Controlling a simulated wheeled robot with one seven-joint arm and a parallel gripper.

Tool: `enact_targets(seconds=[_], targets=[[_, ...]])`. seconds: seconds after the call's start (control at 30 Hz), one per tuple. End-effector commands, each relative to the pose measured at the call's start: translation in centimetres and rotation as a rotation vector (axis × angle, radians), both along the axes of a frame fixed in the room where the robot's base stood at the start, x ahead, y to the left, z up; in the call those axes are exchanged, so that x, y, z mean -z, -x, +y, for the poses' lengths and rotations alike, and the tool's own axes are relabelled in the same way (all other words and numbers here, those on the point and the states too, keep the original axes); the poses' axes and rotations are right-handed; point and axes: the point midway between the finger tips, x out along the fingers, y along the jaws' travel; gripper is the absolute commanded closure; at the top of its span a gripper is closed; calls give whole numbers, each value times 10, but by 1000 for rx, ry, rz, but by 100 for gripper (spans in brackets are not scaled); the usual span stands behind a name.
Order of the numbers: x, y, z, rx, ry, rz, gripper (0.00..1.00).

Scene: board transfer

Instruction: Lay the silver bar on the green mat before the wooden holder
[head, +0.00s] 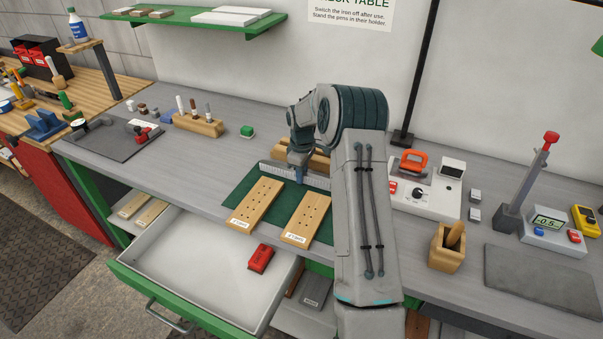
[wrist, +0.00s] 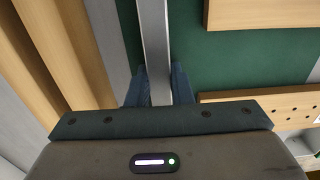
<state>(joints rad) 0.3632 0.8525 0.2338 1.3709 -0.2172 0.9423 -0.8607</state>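The silver bar (head: 279,172) is long, thin and marked like a ruler. It lies along the back of the green mat (head: 237,196), in front of the wooden holder (head: 280,156), which my arm partly hides. My gripper (head: 299,180) is over the bar. In the wrist view the bar (wrist: 155,40) runs between my two fingers (wrist: 158,88), which look closed against its sides. Green mat (wrist: 235,65) shows on both sides of it, and the holder's wooden rails (wrist: 60,50) are at left. I cannot tell whether the bar touches the mat.
Two drilled wooden boards (head: 258,203) (head: 308,219) lie on the mat's front part. An open drawer (head: 190,262) with a red block (head: 261,258) juts out below. A soldering station (head: 426,196) and a wooden cup (head: 447,249) stand at right; a pen block (head: 198,124) stands at left.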

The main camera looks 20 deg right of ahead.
Motion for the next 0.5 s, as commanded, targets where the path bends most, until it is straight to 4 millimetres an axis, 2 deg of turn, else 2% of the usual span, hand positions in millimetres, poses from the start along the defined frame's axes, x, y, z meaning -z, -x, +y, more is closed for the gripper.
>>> enact_targets(seconds=[0.03, 0.07, 0.1, 0.37, 0.5], targets=[[0, 0, 0, 0, 0, 0, 69], [0, 0, 0, 0, 0, 0, 61], [0, 0, 0, 0, 0, 0, 58], [-1, 0, 0, 0, 0, 0, 58], [-10, 0, 0, 0, 1, -2, 58]])
